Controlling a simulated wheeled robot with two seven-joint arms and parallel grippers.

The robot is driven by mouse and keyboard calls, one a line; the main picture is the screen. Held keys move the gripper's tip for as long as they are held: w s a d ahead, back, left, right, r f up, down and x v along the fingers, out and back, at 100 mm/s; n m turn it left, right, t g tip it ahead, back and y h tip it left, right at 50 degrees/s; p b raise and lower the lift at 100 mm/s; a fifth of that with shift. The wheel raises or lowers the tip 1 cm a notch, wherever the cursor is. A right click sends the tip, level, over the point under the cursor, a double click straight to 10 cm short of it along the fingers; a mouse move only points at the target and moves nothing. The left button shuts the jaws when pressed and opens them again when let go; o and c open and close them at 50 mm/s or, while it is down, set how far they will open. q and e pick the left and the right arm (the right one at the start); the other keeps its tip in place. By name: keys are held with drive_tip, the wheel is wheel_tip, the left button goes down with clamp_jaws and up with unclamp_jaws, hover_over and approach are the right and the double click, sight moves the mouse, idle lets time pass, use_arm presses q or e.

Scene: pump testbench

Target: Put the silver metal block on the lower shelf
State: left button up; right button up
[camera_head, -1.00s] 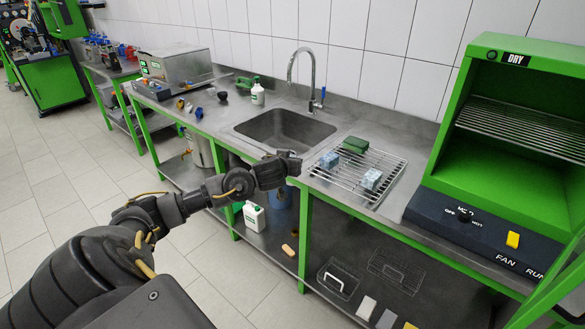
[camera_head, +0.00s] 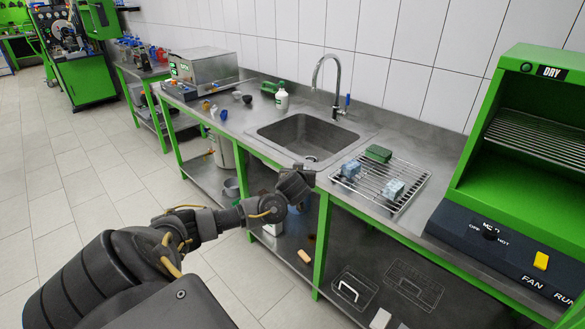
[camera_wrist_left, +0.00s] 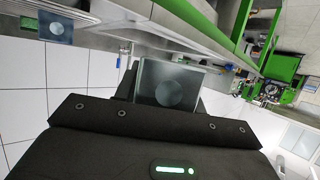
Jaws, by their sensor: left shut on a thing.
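My left gripper (camera_head: 297,180) is in front of the counter's front edge, between the sink and the wire rack. In the left wrist view, a grey metal block (camera_wrist_left: 168,84) with a round mark on its face is held at the gripper (camera_wrist_left: 165,100). In the head view the held block cannot be told apart from the dark gripper. The lower shelf (camera_head: 365,252) lies under the counter, to the right of and below the gripper. My right gripper is not in view.
The wire rack (camera_head: 405,204) holds two blue-grey blocks (camera_head: 350,168) (camera_head: 394,187) and a green one (camera_head: 378,153). A wire basket (camera_head: 353,290) and a tan object (camera_head: 305,256) lie on the lower shelf. A green post (camera_head: 321,240) stands at the counter's front.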

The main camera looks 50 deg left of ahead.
use_arm(q)
drive_tip(key=w+d+r+m+t+h, duration=0.1)
drive_tip(key=d+r+m+t+h, duration=0.3)
drive_tip(key=d, duration=1)
drive_tip(key=s+d+r+m+h, duration=0.1)
drive_tip(key=s+d+r+h, duration=0.1)
drive_tip(key=d+r, duration=0.5)
drive_tip(key=s+d+r+m+g+h, duration=0.1)
drive_tip(key=s+d+r, duration=0.4)
drive_tip(key=d, duration=0.6)
drive_tip(key=shift+d+r+m+h, duration=0.4)
drive_tip(key=shift+r+m+h, duration=0.3)
drive_tip(key=shift+r+m, duration=0.15)
